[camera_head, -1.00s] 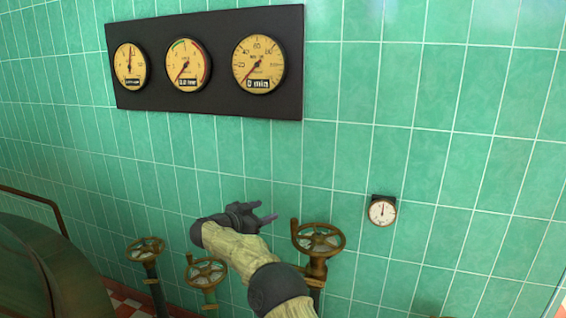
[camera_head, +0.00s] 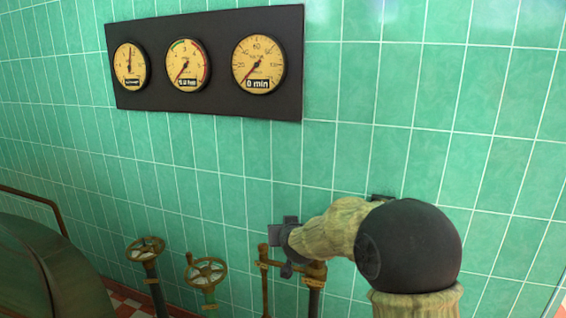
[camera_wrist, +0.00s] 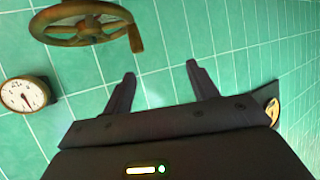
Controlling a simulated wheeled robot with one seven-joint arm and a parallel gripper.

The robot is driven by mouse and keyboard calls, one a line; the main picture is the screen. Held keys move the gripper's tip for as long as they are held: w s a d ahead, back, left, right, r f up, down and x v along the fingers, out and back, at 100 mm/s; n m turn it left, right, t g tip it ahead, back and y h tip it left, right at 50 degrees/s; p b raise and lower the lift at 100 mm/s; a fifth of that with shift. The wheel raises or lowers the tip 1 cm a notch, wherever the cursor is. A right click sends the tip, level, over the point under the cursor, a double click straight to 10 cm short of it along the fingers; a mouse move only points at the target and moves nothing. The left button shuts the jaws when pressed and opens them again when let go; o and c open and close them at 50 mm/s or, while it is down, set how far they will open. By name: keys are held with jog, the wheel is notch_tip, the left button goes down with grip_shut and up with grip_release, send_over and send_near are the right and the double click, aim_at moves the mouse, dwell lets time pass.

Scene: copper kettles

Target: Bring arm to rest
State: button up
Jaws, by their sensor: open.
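My gripper (camera_wrist: 158,77) shows in the wrist view with its two dark fingers spread apart and only green tiles between them. In the head view my arm, in pale sleeves with a large dark joint, reaches in from the lower right, and the gripper end lies above the right valve's pipe. A brass valve wheel (camera_wrist: 82,22) is at the upper left of the wrist view, apart from the fingers.
Two other valves, a brown one (camera_head: 145,249) and a greenish one (camera_head: 206,273), stand to the left. A black panel with three gauges (camera_head: 206,62) hangs above. A small round gauge (camera_wrist: 25,95) shows in the wrist view. A large dark rounded vessel (camera_head: 50,268) is at lower left.

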jog(key=s+d+f+g+h, duration=0.1)
jog(key=s+d+f+g, duration=0.3)
jog(key=s, duration=0.7)
jog(key=s+d+f+m+g, duration=0.1)
jog(key=s+d+f+g, duration=0.3)
jog(key=s, duration=0.7)
jog(key=s+d+f+g+h, duration=0.15)
jog(key=s+d+f, duration=0.35)
jog(key=s, duration=0.6)
notch_tip(320, 180, up, 18)
jog(key=d+p, duration=0.1)
jog(key=p, duration=1.6)
jog(key=shift+w+d+g, duration=0.2)
jog(key=shift+g, duration=0.15)
jog(key=shift+y, duration=0.25)
jog(key=shift+w+a, duration=0.1)
jog(key=shift+s, duration=0.25)
jog(key=shift+s, duration=0.15)
